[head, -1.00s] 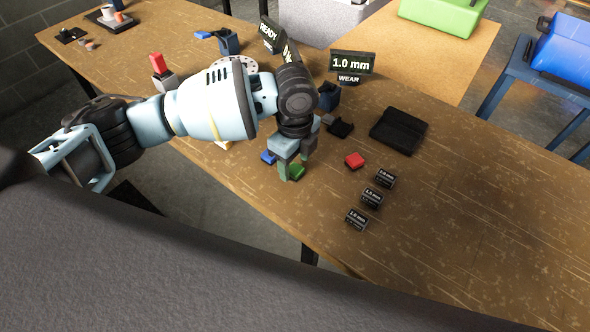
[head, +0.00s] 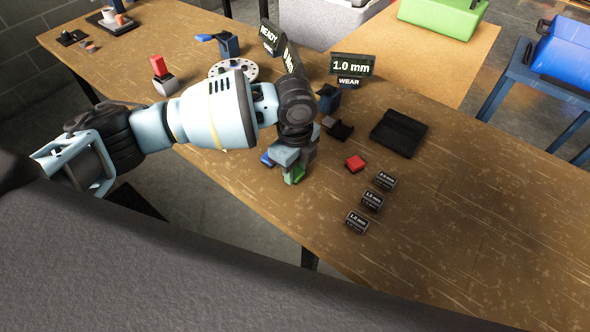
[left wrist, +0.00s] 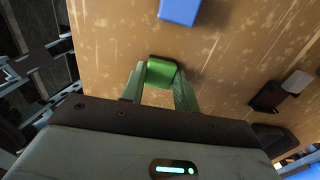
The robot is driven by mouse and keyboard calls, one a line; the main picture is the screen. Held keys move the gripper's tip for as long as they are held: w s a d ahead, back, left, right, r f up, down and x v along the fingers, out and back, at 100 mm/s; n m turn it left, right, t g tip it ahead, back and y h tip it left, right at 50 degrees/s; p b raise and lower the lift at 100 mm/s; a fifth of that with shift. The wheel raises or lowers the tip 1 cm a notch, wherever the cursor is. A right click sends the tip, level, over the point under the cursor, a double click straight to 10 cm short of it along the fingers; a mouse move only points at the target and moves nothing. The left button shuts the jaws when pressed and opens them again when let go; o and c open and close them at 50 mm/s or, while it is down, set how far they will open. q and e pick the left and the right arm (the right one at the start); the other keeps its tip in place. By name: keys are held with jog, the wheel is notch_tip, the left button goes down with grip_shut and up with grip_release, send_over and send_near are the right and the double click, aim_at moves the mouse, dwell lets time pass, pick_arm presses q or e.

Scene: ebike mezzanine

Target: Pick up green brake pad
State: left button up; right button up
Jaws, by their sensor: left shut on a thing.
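The green brake pad (head: 293,175) is between the fingers of my left gripper (head: 291,176), close to the near edge of the wooden table. In the left wrist view the green brake pad (left wrist: 161,72) sits at the fingertips of my left gripper (left wrist: 160,85), which is shut on it. Whether the pad is clear of the table top is hard to tell. My right gripper is not in view.
A red block (head: 355,163) lies right of the gripper. Several small labelled blocks (head: 372,200) stand in a row, with a black tray (head: 398,133) behind them. A "1.0 mm" wear sign (head: 352,67) stands farther back. The table (head: 480,230) is clear at the right.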

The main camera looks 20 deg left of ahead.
aim_at(296, 171)
pick_arm(q)
jog(key=shift+r, duration=0.15)
jog(key=shift+r, duration=0.6)
notch_tip(296, 171, up, 2)
jog(key=shift+r, duration=0.2)
jog(key=s+a, duration=0.2)
jog(key=s, duration=0.5)
jog(key=s+a+r+p, duration=0.1)
jog(key=s+a, duration=0.2)
jog(key=s, duration=0.5)
jog(key=shift+a, duration=0.2)
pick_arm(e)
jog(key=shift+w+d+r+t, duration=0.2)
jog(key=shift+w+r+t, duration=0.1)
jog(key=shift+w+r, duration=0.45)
pick_arm(q)
jog(key=shift+r, duration=0.1)
